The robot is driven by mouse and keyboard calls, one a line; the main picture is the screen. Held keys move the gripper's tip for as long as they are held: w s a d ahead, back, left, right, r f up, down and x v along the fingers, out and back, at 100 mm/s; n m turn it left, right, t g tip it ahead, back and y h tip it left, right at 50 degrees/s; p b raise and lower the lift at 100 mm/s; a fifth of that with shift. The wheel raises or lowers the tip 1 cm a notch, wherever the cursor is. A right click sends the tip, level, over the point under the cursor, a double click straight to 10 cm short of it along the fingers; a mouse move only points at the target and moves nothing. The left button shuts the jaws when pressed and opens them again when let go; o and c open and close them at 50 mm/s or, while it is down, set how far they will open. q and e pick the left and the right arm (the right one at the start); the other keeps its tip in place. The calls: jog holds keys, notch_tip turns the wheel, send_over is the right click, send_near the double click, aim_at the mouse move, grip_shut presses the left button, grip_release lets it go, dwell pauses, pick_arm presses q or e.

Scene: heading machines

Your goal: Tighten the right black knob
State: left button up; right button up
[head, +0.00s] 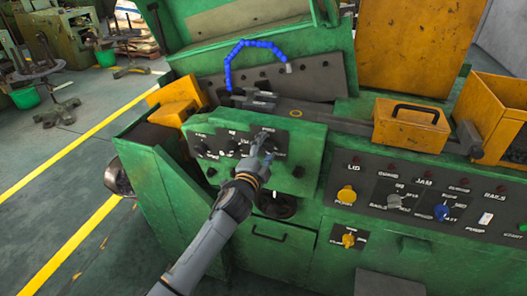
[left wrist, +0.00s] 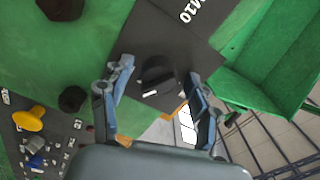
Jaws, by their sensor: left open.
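A black rotary knob (left wrist: 156,78) with a white mark sits on a dark panel strip (left wrist: 165,35) in the left wrist view. My left gripper (left wrist: 158,88) is open, with one finger on each side of this knob. I cannot tell whether the fingers touch it. In the head view my left gripper (head: 262,142) reaches the right part of the small black control panel (head: 222,141) on the green machine and hides much of the knob there. Other dark knobs (head: 200,149) sit further left on that panel. My right gripper is not in view.
A lower panel (head: 425,205) with yellow, grey and blue knobs lies to the right. A blue segmented hose (head: 228,72) arches above the control panel. A yellow box (head: 411,125) stands on the machine top.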

pick_arm(q)
jog(key=v, duration=1.2)
